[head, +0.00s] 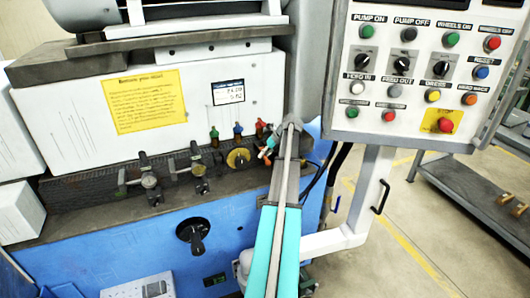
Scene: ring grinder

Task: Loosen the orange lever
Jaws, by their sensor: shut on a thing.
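A black rotary handle (193,234) is on the blue front. The button panel (420,70) hangs at the right, close to my arm.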

